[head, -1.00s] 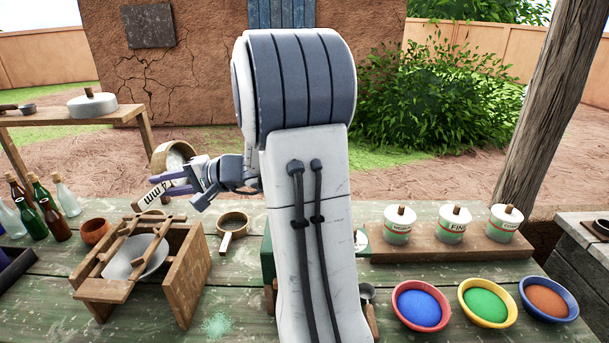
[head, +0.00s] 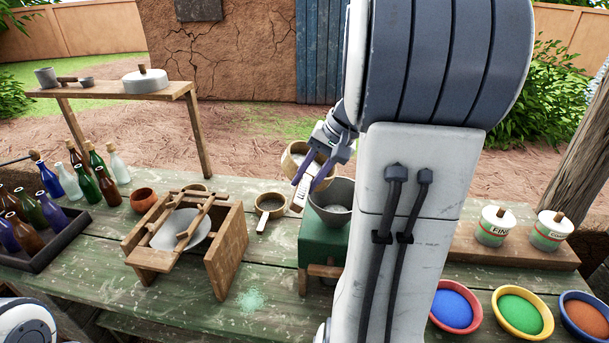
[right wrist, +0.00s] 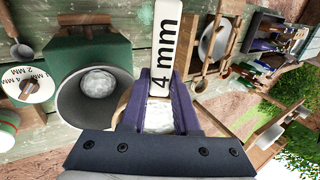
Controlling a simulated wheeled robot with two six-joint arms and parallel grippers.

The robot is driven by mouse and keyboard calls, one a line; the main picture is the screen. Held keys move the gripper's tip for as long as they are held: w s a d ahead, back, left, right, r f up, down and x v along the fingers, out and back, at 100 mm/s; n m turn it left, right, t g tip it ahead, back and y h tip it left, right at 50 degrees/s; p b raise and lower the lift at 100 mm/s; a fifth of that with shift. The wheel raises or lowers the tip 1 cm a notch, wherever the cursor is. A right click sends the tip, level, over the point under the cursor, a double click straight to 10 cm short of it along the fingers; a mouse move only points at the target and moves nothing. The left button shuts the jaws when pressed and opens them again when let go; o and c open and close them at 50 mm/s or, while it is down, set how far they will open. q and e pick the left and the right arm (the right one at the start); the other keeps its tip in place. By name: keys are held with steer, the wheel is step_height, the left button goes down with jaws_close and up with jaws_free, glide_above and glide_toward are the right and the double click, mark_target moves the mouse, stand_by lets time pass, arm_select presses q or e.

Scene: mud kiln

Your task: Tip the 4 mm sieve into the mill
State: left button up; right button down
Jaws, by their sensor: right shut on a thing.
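My right gripper (head: 316,172) is shut on the handle of the 4 mm sieve, a round wooden-rimmed sieve (head: 293,157). Its white "4 mm" label (right wrist: 165,50) shows in the right wrist view. White material (right wrist: 158,116) shows in the sieve between the fingers. The mill has a green body (head: 318,240) and a grey hopper (head: 335,190). The sieve is at the hopper's upper left in the head view; I cannot tell how far over the rim it reaches. A white clump (right wrist: 98,80) lies inside the hopper (right wrist: 68,105). My left gripper is out of view.
A wooden stand (head: 225,250) with a pale bowl (head: 180,228) is left of the mill. Another sieve (head: 270,205) lies between them. Bottles stand at far left. Lidded jars (head: 494,226) and coloured powder bowls (head: 522,310) are at right. Pale green powder lies on the table.

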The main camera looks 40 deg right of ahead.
steer(key=r+g+p, duration=0.1)
steer(key=p, duration=0.1)
steer(key=g+h+p, duration=0.1)
steer(key=p, duration=0.1)
steer(key=shift+w+a+r+h, duration=0.2)
steer(key=shift+a+r+h, duration=0.1)
steer(key=shift+r, duration=0.1)
steer(key=shift+r+g+h+p, duration=0.15)
steer(key=shift+g+h+p, duration=0.4)
steer(key=shift+g, duration=0.15)
steer(key=shift+g+h, duration=0.35)
steer(key=shift+g, duration=0.05)
